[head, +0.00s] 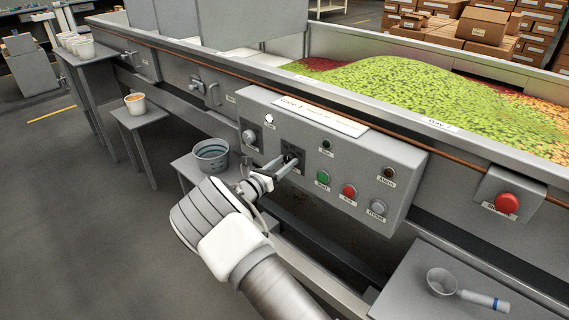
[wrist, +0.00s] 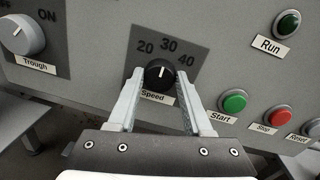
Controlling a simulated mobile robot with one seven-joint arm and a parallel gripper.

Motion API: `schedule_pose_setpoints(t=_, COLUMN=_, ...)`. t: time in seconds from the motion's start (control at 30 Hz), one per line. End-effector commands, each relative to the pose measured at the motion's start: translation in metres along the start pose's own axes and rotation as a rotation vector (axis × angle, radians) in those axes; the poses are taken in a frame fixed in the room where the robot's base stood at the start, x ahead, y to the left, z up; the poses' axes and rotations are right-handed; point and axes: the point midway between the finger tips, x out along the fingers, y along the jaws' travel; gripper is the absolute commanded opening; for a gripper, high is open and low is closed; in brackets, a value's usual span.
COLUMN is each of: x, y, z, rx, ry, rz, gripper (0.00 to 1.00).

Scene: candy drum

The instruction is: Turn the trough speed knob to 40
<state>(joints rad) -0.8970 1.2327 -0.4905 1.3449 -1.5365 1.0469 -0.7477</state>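The black speed knob (wrist: 159,75) sits on a dark plate marked 20, 30 and 40, with a "Speed" label below. Its white pointer line looks close to upright, toward the 30; its exact angle is hard to tell. My gripper (wrist: 159,76) has one finger on each side of the knob, with visible gaps, so it is open and around the knob without gripping it. In the head view my gripper (head: 279,167) reaches up to the control box (head: 330,158), and its fingers partly hide the knob.
A grey Trough ON/OFF knob (wrist: 22,36) is to the left. A green Start button (wrist: 233,101), red Stop button (wrist: 284,115) and Run lamp (wrist: 287,23) are to the right. A grey bucket (head: 211,157) stands on a stand left of my gripper. A scoop (head: 442,282) lies at lower right.

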Motion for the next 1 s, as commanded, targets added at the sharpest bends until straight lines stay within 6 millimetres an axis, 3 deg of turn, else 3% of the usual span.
schedule_pose_setpoints(t=0.03, x=-0.0001, y=0.0002, z=0.0, rx=0.0, ry=0.0, rz=0.001, gripper=0.31)
schedule_pose_setpoints(t=0.2, x=-0.0003, y=0.0003, z=-0.0001, rx=0.0, ry=0.0, rz=0.001, gripper=0.01)
schedule_pose_setpoints(t=0.57, x=-0.0004, y=0.0005, z=-0.0015, rx=0.049, ry=-0.003, rz=0.0, gripper=0.0)
schedule_pose_setpoints(t=1.0, x=-0.001, y=0.0009, z=-0.0045, rx=0.371, ry=-0.026, rz=-0.004, gripper=0.0)
